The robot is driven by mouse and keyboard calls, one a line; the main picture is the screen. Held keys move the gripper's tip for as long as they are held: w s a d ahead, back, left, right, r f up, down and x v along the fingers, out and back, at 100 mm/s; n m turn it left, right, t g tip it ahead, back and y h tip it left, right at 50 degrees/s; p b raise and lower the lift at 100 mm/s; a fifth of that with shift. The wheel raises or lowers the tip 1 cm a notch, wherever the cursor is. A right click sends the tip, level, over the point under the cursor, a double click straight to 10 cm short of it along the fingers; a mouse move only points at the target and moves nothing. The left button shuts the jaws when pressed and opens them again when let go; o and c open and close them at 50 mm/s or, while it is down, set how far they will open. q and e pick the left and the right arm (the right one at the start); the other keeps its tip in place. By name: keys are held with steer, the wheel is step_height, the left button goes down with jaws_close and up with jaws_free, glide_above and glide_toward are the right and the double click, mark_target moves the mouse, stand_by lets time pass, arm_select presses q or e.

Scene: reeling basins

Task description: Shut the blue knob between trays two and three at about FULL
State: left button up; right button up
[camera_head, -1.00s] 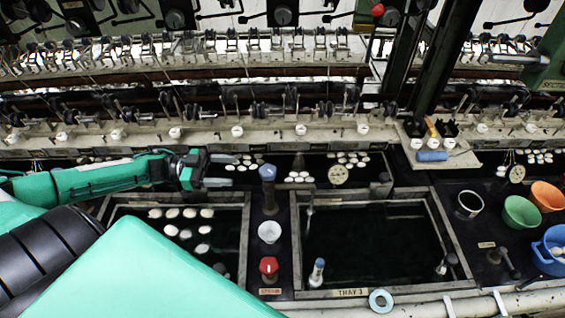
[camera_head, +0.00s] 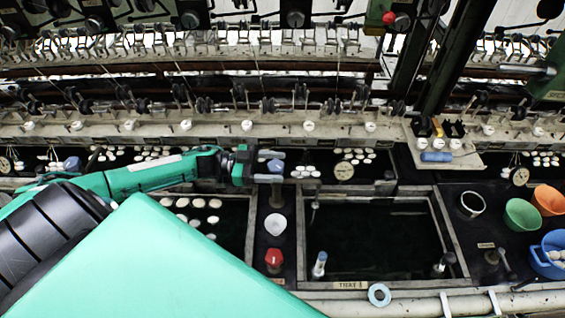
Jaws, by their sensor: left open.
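The blue knob (camera_head: 275,166) stands on the dark strip between the left tray with white cocoons and the tray labelled TRAY 3 (camera_head: 310,240). My left gripper (camera_head: 270,167) reaches in from the left at the knob. Its two fingers are apart, one on the far side and one on the near side of the knob top, which partly shows between them. I cannot tell whether either finger touches it. The FULL marking is not readable here. My right gripper is not in view.
A second blue knob (camera_head: 72,164) is far left. Green (camera_head: 521,214), orange (camera_head: 548,199) and blue (camera_head: 550,254) bowls stand at right.

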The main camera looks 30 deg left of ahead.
arm_select(q)
steer(key=shift+x, duration=1.25)
steer(key=c, duration=1)
steer(key=shift+o, duration=0.2)
steer(key=shift+f+m+g+h+b, duration=0.2)
steer(key=shift+m+g+h+b, duration=0.15)
steer(key=shift+g, duration=0.25)
steer(key=m+g+b, duration=0.1)
steer(key=g+b, duration=0.1)
steer(key=m+g+h+b, duration=0.1)
steer(key=m+g+b, duration=0.1)
steer(key=g, duration=0.1)
steer(key=m+g+b, duration=0.2)
steer(key=g, duration=0.1)
steer(key=shift+s+h, duration=0.25)
steer(key=shift+s, duration=0.1)
steer(key=shift+s+r+m+g+b, duration=0.1)
steer(key=shift+s+m+g+b, duration=0.05)
steer(key=shift+m+g+b, duration=0.7)
steer(key=shift+s+r+m+g+b, duration=0.1)
steer(key=shift+m+g+b, duration=0.45)
steer(key=shift+g, duration=0.4)
steer(key=o, duration=1)
steer(key=shift+c, duration=0.2)
